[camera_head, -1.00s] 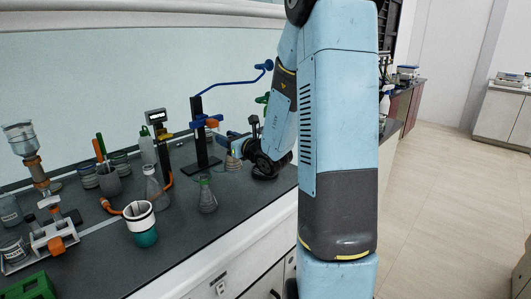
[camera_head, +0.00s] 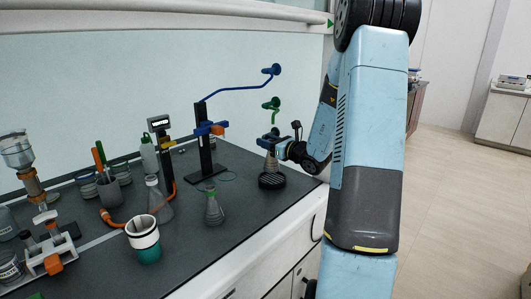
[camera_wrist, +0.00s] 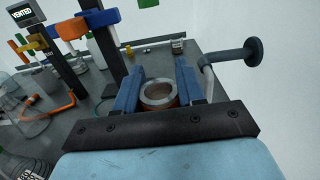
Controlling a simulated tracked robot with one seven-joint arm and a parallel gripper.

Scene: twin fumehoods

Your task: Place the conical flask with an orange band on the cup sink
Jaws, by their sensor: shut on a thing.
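The conical flask with an orange band (camera_head: 271,162) is upright in the head view, its neck between the blue fingers of my gripper (camera_head: 269,143). The dark ribbed cup sink (camera_head: 272,182) is directly below it. The flask's base looks at or just above the sink's top; I cannot tell whether they touch. In the wrist view, the round flask mouth (camera_wrist: 159,91) sits between both fingers of my gripper (camera_wrist: 159,82), with orange showing just below the rim. The wrist view hides the flask's base.
A green-nozzled tap (camera_head: 272,104) stands just behind the flask, and a blue tap (camera_head: 271,70) is higher up. A black stand with a blue clamp (camera_head: 205,145) is to the left. A green-banded flask (camera_head: 213,210) and a teal-and-white cup (camera_head: 145,240) stand nearer the front.

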